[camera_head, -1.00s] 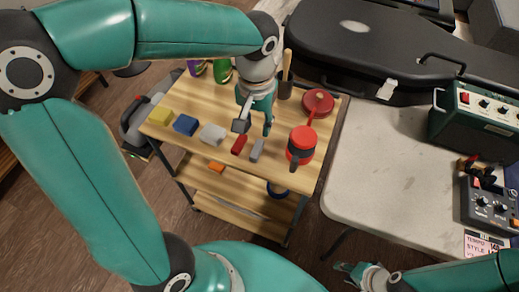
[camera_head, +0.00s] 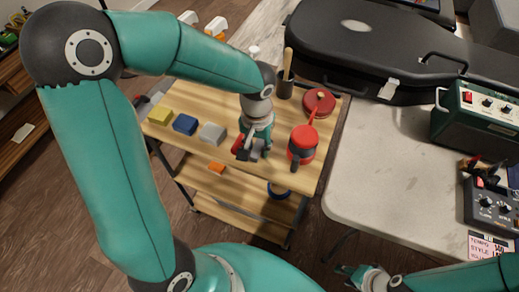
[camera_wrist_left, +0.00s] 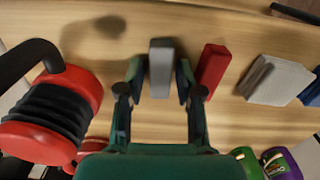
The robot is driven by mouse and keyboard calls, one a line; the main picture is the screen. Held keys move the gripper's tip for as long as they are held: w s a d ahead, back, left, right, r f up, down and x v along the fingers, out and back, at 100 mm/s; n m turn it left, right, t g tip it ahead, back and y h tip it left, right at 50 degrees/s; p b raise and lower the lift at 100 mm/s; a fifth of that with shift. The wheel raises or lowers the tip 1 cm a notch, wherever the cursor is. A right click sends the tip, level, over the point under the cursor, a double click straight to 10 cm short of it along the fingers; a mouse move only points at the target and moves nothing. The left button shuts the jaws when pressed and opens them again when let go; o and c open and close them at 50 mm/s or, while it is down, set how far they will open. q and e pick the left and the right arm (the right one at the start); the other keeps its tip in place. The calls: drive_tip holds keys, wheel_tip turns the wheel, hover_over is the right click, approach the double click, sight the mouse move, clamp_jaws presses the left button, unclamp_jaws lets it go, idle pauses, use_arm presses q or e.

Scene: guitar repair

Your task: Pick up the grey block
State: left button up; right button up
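The grey block (camera_wrist_left: 161,66) stands between the two fingers of my left gripper (camera_wrist_left: 160,82) in the left wrist view. The fingers are apart, one on each side of it, with what looks like a narrow gap. In the head view my left gripper (camera_head: 252,153) is low over the cart top and mostly hides the grey block. A red block (camera_head: 238,144) is close beside the gripper; it also shows right of the fingers in the left wrist view (camera_wrist_left: 213,68). My right gripper (camera_head: 348,274) is at the lower edge, open and empty.
A pale block (camera_head: 211,133), a blue block (camera_head: 185,124) and a yellow block (camera_head: 159,116) line the cart top (camera_head: 219,102). A black guitar case (camera_head: 390,50) lies on the table behind.

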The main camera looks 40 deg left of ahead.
sight(257, 148)
use_arm(q)
clamp_jaws()
drive_tip(key=shift+r, duration=0.1)
wheel_tip(257, 148, up, 20)
drive_tip(key=p, duration=0.3)
idle(0.3)
